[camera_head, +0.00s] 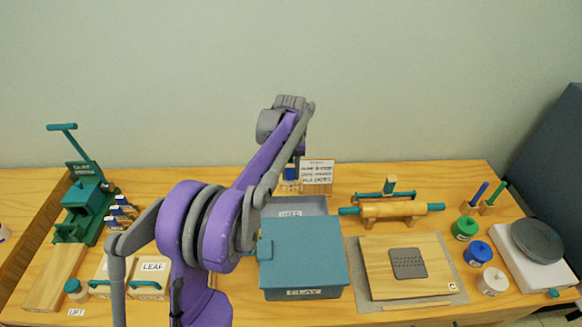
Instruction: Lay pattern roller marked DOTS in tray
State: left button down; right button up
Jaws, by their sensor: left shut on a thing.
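My left gripper (297,157) is behind its own purple and grey arm, near the back of the table, and mostly hidden. It is shut on a small blue and tan pattern roller (290,173), whose marking I cannot read. The roller is above or just behind the grey tray marked USED (318,206); whether it touches anything is hidden. The tray stands behind the teal CLAY box, partly covered by the arm. Several small blue-topped pieces with white labels (123,212) stand at the left. My right gripper is not in view.
The lidded teal CLAY box (303,250) stands before the tray. A printed card (317,172) stands behind it. Right are a rolling pin (392,209), a wooden board (440,270) and several coloured pots (478,252). A green press (85,207) and LEAF piece (152,267) are left.

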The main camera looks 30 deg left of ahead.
pick_arm(q)
jog(key=shift+w+f, duration=0.1)
jog(key=shift+f, duration=0.1)
jog(key=shift+s+f+b, duration=0.25)
jog(key=shift+f+b, duration=0.1)
jog(key=shift+f, duration=0.4)
jog(key=shift+w+f+b, duration=0.15)
jog(key=shift+f+b, duration=2.35)
jog(key=shift+f, duration=2.7)
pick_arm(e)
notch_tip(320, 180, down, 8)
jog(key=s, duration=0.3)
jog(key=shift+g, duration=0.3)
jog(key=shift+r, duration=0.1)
pick_arm(q)
jog(key=shift+c, duration=0.6)
grip_release()
jog(key=shift+r, duration=0.15)
jog(key=shift+r+p, duration=2.4)
jog(key=shift+r, duration=2.55)
jog(key=shift+f, duration=0.1)
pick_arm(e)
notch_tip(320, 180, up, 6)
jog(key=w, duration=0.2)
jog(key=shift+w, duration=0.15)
